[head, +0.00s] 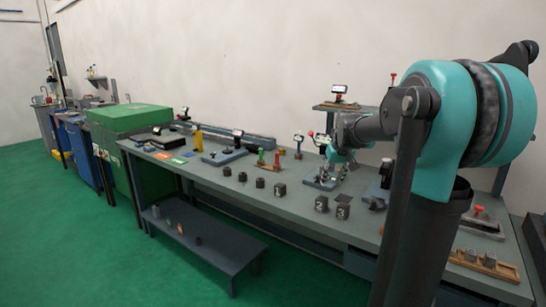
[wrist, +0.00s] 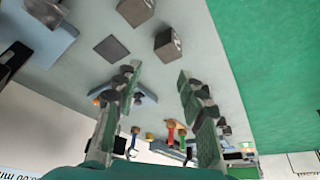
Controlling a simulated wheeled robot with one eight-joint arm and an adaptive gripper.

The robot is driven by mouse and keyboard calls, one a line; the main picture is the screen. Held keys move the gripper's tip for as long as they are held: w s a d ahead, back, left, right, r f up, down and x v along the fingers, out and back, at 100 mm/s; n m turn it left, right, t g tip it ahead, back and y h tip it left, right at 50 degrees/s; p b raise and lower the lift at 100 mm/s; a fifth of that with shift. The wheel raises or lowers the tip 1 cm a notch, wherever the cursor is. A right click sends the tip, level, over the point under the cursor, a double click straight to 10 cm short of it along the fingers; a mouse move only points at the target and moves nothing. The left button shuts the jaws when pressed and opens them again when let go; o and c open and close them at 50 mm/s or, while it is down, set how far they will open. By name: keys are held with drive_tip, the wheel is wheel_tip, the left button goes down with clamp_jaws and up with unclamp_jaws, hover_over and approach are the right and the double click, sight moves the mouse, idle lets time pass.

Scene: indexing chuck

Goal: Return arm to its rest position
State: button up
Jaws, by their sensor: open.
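My arm reaches out over the grey workbench (head: 225,172) in the head view, with its teal wrist part above a small device on a plate (head: 322,180). My gripper is small and partly hidden there. In the wrist view my gripper (wrist: 160,78) is open, its two green and dark fingers wide apart with nothing between them. A dark block (wrist: 168,47) and a flat dark square (wrist: 111,49) lie on the bench beyond the fingertips. A blue base with a dark fixture (wrist: 135,98) shows partly behind the left finger.
Numbered dark blocks (head: 321,203) and several dark cylinders stand along the bench front. Red and green handled pieces (head: 269,160), a yellow bottle (head: 197,137) and a wooden tray (head: 484,264) are also on it. A low shelf (head: 205,238) sits below; green floor (head: 50,240) is clear.

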drive_tip(key=s+a+f, duration=0.1)
drive_tip(key=s+f, duration=0.9)
drive_tip(key=s, duration=0.5)
drive_tip(key=s+a+f+m, duration=0.1)
drive_tip(key=s+f, duration=1)
drive_tip(key=s, duration=0.4)
drive_tip(key=shift+a+m+h, duration=0.2)
drive_tip(key=shift+m+h, duration=0.1)
